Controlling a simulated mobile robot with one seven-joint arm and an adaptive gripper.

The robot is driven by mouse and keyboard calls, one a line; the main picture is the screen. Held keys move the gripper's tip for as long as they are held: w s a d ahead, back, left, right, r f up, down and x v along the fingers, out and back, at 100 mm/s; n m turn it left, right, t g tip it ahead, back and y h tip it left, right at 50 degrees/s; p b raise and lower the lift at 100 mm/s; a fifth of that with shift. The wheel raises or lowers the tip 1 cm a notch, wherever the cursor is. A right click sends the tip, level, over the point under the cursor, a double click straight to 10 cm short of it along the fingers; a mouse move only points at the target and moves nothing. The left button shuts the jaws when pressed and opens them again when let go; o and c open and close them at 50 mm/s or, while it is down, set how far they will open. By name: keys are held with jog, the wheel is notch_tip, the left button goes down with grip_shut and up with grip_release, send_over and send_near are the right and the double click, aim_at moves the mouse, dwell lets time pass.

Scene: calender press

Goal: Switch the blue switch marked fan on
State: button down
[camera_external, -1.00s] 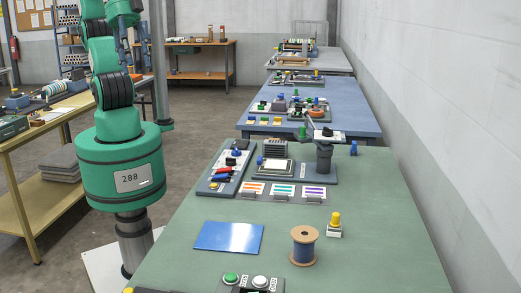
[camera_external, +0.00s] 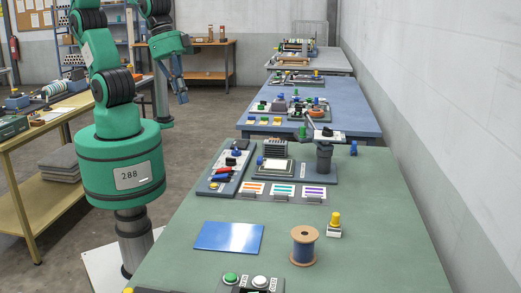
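A panel (camera_external: 204,187) stands at the left edge of the green table and carries a blue lever-like part (camera_external: 217,177) beside a red one (camera_external: 224,170). This blue part may be the fan switch, but its marking is too small to read and its setting cannot be told. My gripper (camera_external: 181,98) hangs in the air at the upper left, apart from the panel and pointing down. Its fingers are too small to show whether they are open. I see nothing held in it.
The green table (camera_external: 370,230) also bears a blue plate (camera_external: 229,237), a wire spool (camera_external: 304,246), a yellow-topped button (camera_external: 334,225), and a dark post device (camera_external: 323,160). Three label cards (camera_external: 283,190) lie beside the panel. A blue table (camera_external: 350,105) stands behind. The right side is clear.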

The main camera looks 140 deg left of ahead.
aim_at(226, 176)
jog(key=s+a+f+n+g, duration=0.1)
jog(key=a+f+n, duration=0.3)
jog(key=a+f, duration=0.6)
notch_tip(226, 176, down, 3)
jog(key=shift+s+a+f+g+p, duration=0.1)
jog(key=shift+s+a+g+p, duration=0.2)
jog(key=shift+g+p, duration=0.15)
jog(key=shift+w+f, duration=0.1)
jog(key=shift+f, duration=0.05)
jog(key=f+b, duration=0.1)
jog(key=f, duration=0.3)
jog(key=w+a+f+b, duration=0.1)
jog(key=f, duration=0.4)
jog(key=w+a+f+b, duration=0.1)
jog(key=f, duration=0.3)
jog(key=shift+f, duration=0.15)
jog(key=shift+w+a+p, duration=0.1)
jog(key=shift+a+p, duration=0.05)
jog(key=shift+p, duration=0.7)
